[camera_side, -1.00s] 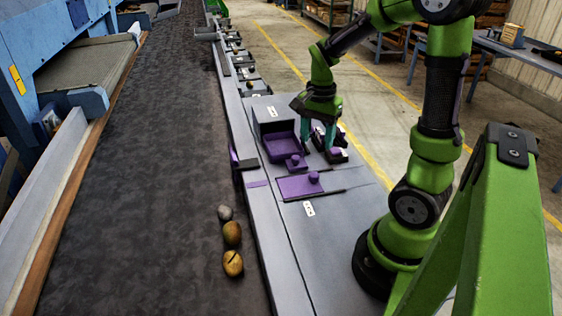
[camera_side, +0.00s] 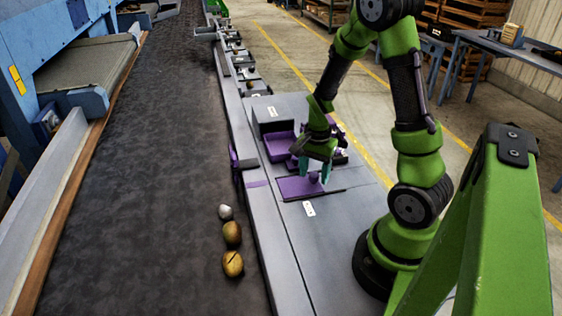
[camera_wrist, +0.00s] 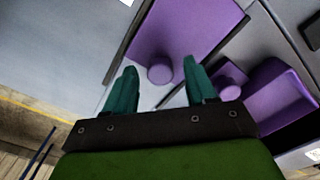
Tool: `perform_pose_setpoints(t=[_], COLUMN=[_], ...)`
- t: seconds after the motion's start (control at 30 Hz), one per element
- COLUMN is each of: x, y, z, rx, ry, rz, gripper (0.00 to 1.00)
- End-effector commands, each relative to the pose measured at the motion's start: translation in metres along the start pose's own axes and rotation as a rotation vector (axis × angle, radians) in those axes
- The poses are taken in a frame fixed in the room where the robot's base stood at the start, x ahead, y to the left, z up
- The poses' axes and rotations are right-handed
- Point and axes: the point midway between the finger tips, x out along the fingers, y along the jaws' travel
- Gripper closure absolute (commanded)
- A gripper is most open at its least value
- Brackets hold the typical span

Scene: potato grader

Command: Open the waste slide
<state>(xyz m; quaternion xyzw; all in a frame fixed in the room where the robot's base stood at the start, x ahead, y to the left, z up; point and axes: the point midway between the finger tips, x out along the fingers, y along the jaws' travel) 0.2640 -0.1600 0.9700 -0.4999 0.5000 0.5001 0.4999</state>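The waste slide looks to be the flat purple plate (camera_side: 297,188) with a round purple knob (camera_side: 313,177), lying between dark rails on the grey bench top. In the wrist view the plate (camera_wrist: 190,25) and its knob (camera_wrist: 160,72) show just beyond my fingers. My gripper (camera_side: 313,172) is open over the plate, with its teal fingertips on either side of the knob. In the wrist view my gripper (camera_wrist: 157,85) is open with the knob between and slightly ahead of its fingertips. I cannot tell whether a finger touches it.
A purple tray drawer (camera_side: 276,146) and a second, smaller purple knob piece (camera_wrist: 229,88) sit close behind my gripper. A dark conveyor belt (camera_side: 130,170) runs at the left, with a grey stone (camera_side: 225,212) and two potatoes (camera_side: 232,233) near its edge.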

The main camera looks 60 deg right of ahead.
Motion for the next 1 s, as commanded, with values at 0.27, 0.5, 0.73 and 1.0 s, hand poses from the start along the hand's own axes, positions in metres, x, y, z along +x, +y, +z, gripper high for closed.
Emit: perform_pose_setpoints(t=[0.27, 0.5, 0.73, 1.0], x=[0.000, -0.001, -0.001, -0.001], y=[0.000, 0.000, 0.018, 0.056], z=[0.000, 0.000, -0.020, -0.058], rx=[0.000, 0.000, 0.009, 0.007], ry=[0.000, 0.000, 0.000, 0.002], rz=[0.000, -0.001, -0.001, -0.002], gripper=[0.88, 1.00, 1.00, 1.00])
